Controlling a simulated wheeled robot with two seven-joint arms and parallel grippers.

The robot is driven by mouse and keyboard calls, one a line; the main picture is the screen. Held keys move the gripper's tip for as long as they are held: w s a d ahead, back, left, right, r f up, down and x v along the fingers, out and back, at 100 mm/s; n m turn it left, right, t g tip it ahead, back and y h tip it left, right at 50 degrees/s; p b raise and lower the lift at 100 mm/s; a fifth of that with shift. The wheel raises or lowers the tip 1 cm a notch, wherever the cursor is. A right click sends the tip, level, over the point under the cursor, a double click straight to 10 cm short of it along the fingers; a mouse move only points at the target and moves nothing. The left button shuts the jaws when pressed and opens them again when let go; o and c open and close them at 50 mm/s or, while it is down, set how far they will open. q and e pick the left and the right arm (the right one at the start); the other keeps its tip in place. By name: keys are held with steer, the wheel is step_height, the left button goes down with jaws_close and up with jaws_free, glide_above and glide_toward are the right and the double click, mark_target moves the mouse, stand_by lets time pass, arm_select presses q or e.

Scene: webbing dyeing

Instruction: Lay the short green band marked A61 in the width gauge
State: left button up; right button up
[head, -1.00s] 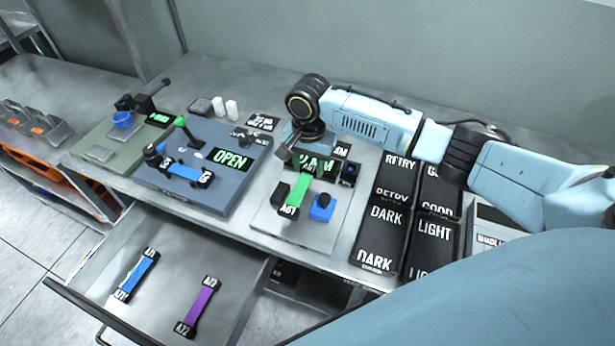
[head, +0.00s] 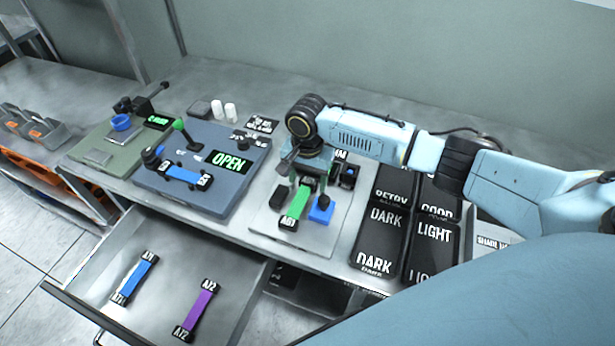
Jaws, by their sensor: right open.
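The short green band (head: 298,204) with a black end tag marked A61 (head: 288,223) lies on the pale plate of the width gauge (head: 285,241). It sits between a black block (head: 277,197) on its left and a blue block (head: 320,211) on its right. My right gripper (head: 306,182) is open, pointing down over the far end of the band. It hides that end and most of the gauge's display, so I cannot tell whether the fingers touch the band. My left gripper is not in view.
An open drawer (head: 228,268) in front holds a blue band (head: 136,278) and a purple band (head: 198,311). Left of the gauge is a blue-grey fixture (head: 205,205) with an OPEN sign and another blue band. Black trays (head: 377,238) marked DARK, LIGHT and more stand right.

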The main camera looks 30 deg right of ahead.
step_height(320, 180, up, 12)
steer(key=p, duration=0.1)
stand_by(0.5)
stand_by(0.4)
